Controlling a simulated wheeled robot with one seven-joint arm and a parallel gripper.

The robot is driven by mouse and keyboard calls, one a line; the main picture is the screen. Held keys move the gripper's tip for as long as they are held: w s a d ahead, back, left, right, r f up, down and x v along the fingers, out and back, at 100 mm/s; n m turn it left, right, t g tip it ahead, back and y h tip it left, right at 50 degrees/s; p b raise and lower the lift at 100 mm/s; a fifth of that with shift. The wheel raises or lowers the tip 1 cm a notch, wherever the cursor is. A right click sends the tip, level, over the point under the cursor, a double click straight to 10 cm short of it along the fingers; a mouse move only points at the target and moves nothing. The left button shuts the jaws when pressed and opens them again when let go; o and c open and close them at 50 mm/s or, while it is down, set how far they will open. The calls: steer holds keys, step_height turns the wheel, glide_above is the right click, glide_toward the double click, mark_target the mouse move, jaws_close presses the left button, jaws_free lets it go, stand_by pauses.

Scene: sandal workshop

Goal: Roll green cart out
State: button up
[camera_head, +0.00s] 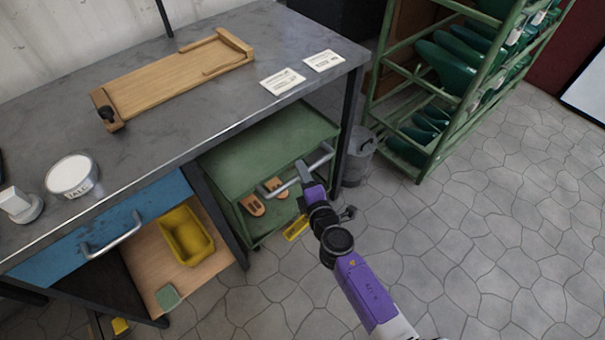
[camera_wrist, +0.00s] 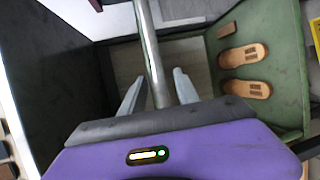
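The green cart (camera_head: 262,150) stands under the grey workbench, with its metal handle bar (camera_head: 322,159) facing the open floor. My gripper (camera_head: 303,172) is at the handle bar. In the wrist view, my gripper (camera_wrist: 158,92) is open, with one finger on each side of the handle bar (camera_wrist: 150,50). Gaps show beside the bar, so the fingers do not look closed on it. The cart's green shelf (camera_wrist: 285,50) and the soles show at the right. Most of the cart's wheels are hidden.
The workbench (camera_head: 215,112) overhangs the cart; its black leg stands close to the handle. A grey bin (camera_head: 357,160) stands right of that leg. A green rack (camera_head: 440,170) with green shoe forms is further right. A yellow bin (camera_head: 186,236) sits left. Stone floor (camera_head: 480,260) is clear.

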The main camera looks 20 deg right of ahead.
steer(key=shift+w, duration=0.2)
jaws_close()
stand_by(1.4)
